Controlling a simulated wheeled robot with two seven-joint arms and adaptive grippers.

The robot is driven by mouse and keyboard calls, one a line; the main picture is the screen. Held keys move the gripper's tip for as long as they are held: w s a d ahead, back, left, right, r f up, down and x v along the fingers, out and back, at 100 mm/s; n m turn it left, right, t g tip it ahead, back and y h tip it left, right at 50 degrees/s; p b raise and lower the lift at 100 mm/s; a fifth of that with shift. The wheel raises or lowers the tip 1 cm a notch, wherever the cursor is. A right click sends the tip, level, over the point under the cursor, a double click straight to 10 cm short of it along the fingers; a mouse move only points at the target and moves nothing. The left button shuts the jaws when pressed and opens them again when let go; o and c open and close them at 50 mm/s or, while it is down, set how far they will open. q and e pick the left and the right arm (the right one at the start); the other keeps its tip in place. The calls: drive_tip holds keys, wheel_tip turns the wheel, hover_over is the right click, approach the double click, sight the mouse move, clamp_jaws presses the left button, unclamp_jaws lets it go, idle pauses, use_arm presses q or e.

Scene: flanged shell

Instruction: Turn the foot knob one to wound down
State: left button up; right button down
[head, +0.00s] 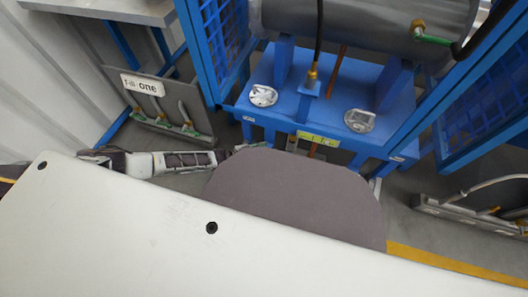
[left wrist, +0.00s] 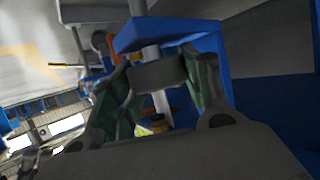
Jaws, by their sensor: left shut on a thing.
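In the left wrist view, a grey knob (left wrist: 158,75) sits on a pale upright spindle beneath a blue bracket (left wrist: 160,33); I take it for foot knob one. My left gripper (left wrist: 157,84) is shut on it, with a green-padded finger on each side. In the head view my left gripper (head: 240,150) reaches in from the left to the lower left of the blue stand (head: 312,112). The knob is not clear there. The knob's turn position cannot be read. My right gripper is not in view.
A grey shell (head: 370,18) lies across the blue stand. Blue mesh guards (head: 222,40) (head: 480,105) flank it. A panel marked "one" (head: 144,85) with hoses stands at left, and another hose unit (head: 480,212) is at right. A yellow floor line (head: 450,264) runs at lower right.

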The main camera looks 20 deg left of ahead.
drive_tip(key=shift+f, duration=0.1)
use_arm(q)
drive_tip(key=o, duration=0.8)
drive_tip(key=shift+o, duration=1.1)
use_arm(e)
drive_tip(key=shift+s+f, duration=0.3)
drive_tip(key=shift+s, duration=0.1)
use_arm(q)
drive_tip(key=shift+s+a+r, duration=0.1)
drive_tip(key=shift+s+a, duration=0.15)
drive_tip(key=shift+a, duration=0.05)
drive_tip(key=v, duration=1.1)
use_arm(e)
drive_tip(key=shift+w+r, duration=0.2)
